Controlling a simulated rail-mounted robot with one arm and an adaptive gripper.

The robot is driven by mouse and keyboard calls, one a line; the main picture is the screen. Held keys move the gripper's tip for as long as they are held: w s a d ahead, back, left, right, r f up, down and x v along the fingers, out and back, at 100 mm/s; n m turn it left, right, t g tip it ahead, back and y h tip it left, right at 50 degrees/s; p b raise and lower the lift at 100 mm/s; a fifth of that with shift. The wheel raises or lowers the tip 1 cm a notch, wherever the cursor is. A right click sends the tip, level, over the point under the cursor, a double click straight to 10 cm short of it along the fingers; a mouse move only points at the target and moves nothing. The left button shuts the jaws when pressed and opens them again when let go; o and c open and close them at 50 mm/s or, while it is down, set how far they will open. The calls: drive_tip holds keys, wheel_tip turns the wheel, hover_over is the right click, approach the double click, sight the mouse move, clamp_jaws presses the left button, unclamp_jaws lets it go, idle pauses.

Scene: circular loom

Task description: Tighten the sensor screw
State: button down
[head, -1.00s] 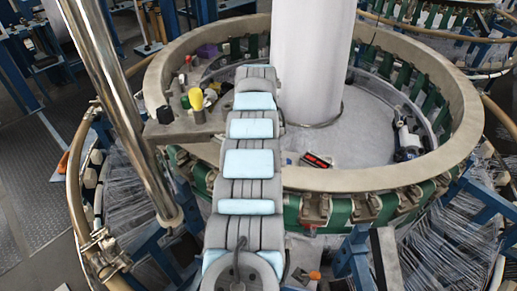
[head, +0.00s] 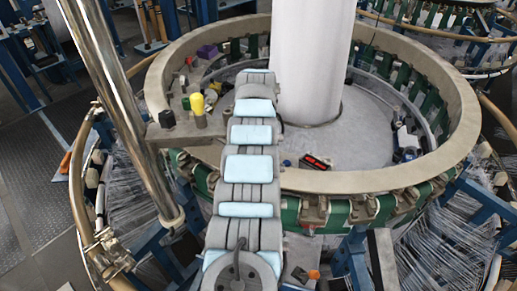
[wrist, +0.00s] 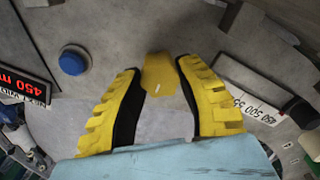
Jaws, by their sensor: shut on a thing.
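My gripper (wrist: 160,68) shows in the wrist view with two yellow ribbed fingers and black inner pads. Its fingertips are closed on a yellow piece (wrist: 160,76) with a small pale mark on it. The lower end of this piece and whatever lies under it are hidden. In the head view my arm hides the gripper. I cannot make out the sensor screw for certain in either view.
A blue round button (wrist: 73,60) and a red-lit display (wrist: 25,76) lie left of the gripper. A dark-edged part with a printed scale (wrist: 258,104) lies right. A yellow-topped post (head: 197,104) stands by the loom's ring rim (head: 330,181). A white column (head: 311,60) rises inside.

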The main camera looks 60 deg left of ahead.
drive_tip(key=shift+m, duration=0.5)
drive_tip(key=c, duration=0.6)
unclamp_jaws()
drive_tip(key=shift+r+p, duration=1)
drive_tip(key=shift+r, duration=2.65)
